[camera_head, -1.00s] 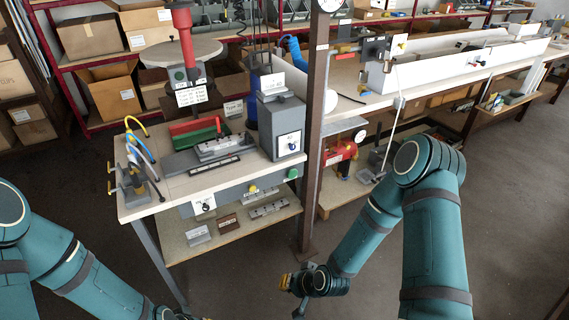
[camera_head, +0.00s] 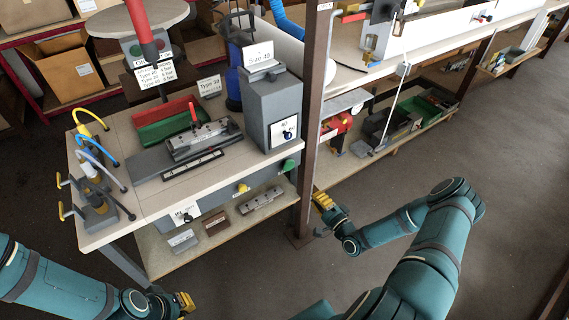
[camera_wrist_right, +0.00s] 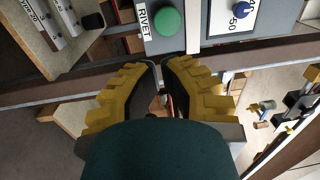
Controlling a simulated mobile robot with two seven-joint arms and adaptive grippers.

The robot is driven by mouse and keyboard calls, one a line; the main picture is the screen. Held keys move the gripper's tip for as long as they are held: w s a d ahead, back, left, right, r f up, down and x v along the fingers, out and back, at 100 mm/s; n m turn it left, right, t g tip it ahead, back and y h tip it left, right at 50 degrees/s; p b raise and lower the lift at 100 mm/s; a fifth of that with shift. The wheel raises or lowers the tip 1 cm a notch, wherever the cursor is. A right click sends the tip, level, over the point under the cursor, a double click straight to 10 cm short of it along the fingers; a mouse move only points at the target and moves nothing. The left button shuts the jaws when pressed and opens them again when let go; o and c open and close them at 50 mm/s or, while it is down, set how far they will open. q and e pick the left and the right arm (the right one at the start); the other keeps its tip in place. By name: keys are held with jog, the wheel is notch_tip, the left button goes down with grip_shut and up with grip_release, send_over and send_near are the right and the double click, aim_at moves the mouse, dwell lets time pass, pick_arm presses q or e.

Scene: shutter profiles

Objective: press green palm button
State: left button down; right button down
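The green palm button (camera_head: 289,165) sits on the front edge panel of the workbench, at its right end near the brown post. In the right wrist view the round green button (camera_wrist_right: 167,21) is at the top centre, beside a "RIVET" label. My right gripper (camera_head: 322,203) is below and right of the button in the head view, apart from it. In the wrist view its yellow fingertips (camera_wrist_right: 161,63) nearly meet below the button, with nothing seen held. My left gripper (camera_head: 186,303) is low at the bottom edge, and its finger opening is unclear.
The brown post (camera_head: 310,120) stands just right of the button. A grey box with a blue knob (camera_head: 287,134) is above it. A yellow knob (camera_head: 243,187) is to its left on the panel. A lower shelf (camera_head: 165,255) holds metal parts. The floor at right is clear.

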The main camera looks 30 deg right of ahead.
aim_at(288, 165)
jog(key=shift+d, duration=0.2)
jog(key=shift+s, duration=0.1)
jog(key=w+a+r, duration=0.1)
jog(key=w, duration=1.3)
jog(key=shift+a+b, duration=0.15)
jog(key=shift+b, duration=0.2)
jog(key=shift+r, duration=0.1)
